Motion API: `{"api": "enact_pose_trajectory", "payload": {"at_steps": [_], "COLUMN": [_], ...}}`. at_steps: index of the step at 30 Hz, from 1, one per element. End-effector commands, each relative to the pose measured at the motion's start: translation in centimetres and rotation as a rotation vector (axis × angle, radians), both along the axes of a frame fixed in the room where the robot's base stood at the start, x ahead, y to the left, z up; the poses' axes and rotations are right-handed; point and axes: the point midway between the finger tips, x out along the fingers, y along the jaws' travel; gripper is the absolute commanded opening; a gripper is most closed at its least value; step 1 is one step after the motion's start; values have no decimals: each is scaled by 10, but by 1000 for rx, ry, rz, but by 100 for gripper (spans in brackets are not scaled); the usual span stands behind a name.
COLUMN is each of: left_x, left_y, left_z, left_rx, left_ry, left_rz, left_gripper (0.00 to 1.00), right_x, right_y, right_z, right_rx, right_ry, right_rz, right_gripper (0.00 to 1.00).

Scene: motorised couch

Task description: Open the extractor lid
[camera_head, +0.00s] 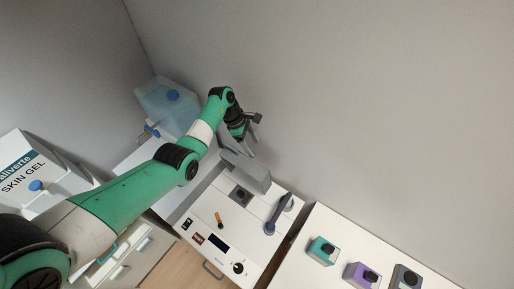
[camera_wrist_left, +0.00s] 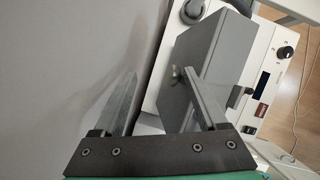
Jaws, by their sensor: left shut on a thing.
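The extractor lid (camera_head: 252,175) is a grey box-like cover at the back of the white extractor (camera_head: 205,215). It looks raised, with a dark square recess (camera_head: 238,197) in front of it. In the left wrist view the lid (camera_wrist_left: 222,50) fills the upper middle, with a small knob (camera_wrist_left: 177,74) on its side. My left gripper (camera_head: 252,137) is at the lid's far upper end and shut on it. In its wrist view one finger crosses the lid and the other is against the wall side; the exact contact is unclear. My right gripper is out of view.
A dark-handled lever (camera_head: 277,214) stands right of the lid. The front panel has a display (camera_head: 219,242) and a black knob (camera_head: 238,268). A blue-capped clear container (camera_head: 168,107) stands at the back left, a skin gel box (camera_head: 28,170) further left. Several coloured knob blocks (camera_head: 322,250) sit right.

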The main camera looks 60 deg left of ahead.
Motion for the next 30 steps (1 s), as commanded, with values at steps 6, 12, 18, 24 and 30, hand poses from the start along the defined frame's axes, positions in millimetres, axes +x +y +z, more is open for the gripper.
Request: {"api": "enact_pose_trajectory", "payload": {"at_steps": [6,12,18,24,30], "left_x": [-11,-17,-17,-17,-17], "left_y": [17,22,22,21,21], "left_z": [56,77,79,79,79], "left_rx": [5,-3,-4,-4,-4], "left_ry": [-12,-13,-13,-13,-12], "left_rz": [6,4,3,3,2], "left_gripper": [66,66,66,66,66], "right_x": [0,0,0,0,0], "right_y": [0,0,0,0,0], "right_z": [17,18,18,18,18], "right_rx": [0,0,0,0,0], "right_ry": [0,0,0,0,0], "right_rz": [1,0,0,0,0], "right_gripper": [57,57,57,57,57]}}
